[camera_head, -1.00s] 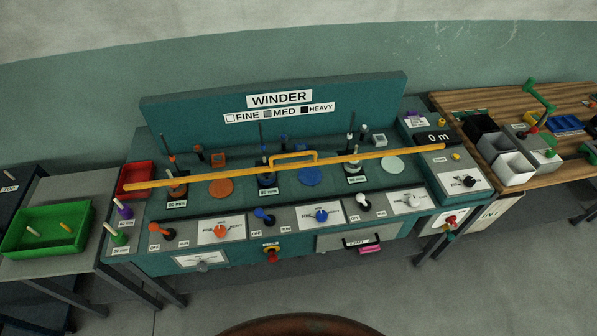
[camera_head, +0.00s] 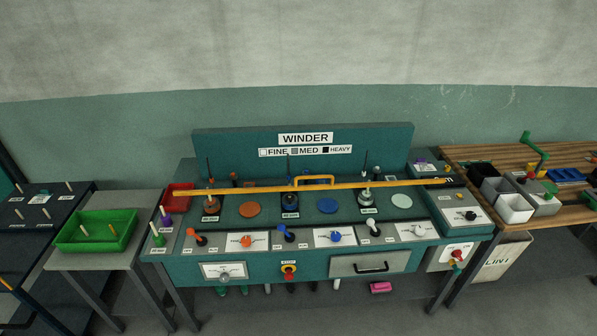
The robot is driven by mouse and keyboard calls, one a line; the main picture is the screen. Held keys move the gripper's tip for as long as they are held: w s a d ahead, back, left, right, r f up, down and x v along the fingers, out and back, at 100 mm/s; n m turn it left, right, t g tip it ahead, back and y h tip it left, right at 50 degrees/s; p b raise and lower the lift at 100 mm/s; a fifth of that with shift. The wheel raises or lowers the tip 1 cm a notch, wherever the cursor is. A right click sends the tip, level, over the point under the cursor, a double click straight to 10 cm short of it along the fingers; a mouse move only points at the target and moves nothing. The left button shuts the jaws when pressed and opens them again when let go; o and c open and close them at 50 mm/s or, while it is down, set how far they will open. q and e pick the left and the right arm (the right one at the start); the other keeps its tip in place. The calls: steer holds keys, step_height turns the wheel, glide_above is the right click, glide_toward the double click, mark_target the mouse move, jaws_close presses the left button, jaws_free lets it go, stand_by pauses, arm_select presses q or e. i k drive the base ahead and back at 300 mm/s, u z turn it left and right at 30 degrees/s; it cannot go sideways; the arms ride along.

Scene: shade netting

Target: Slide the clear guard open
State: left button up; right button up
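The winder (camera_head: 400,155) is a teal machine with a "WINDER" sign on its upright back panel. A yellow bar (camera_head: 240,189) runs across its full width above the deck, with a yellow loop handle (camera_head: 314,177) near its middle. The bar looks like the edge of the clear guard; the clear sheet itself cannot be made out. Behind and below the bar are several spindles, and orange (camera_head: 250,209), blue (camera_head: 328,206) and white (camera_head: 401,201) discs. Neither of my grippers is in view.
The winder's front has levers, dials, a red stop knob (camera_head: 289,268) and a drawer (camera_head: 370,263). A green tray (camera_head: 62,238) stands on the left table. A wooden bench (camera_head: 480,153) with bins stands right. A pink block (camera_head: 380,287) lies below the drawer.

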mark_target(297, 188)
steer(key=u, duration=0.8)
steer(key=i, duration=1.4)
steer(key=z, duration=0.15)
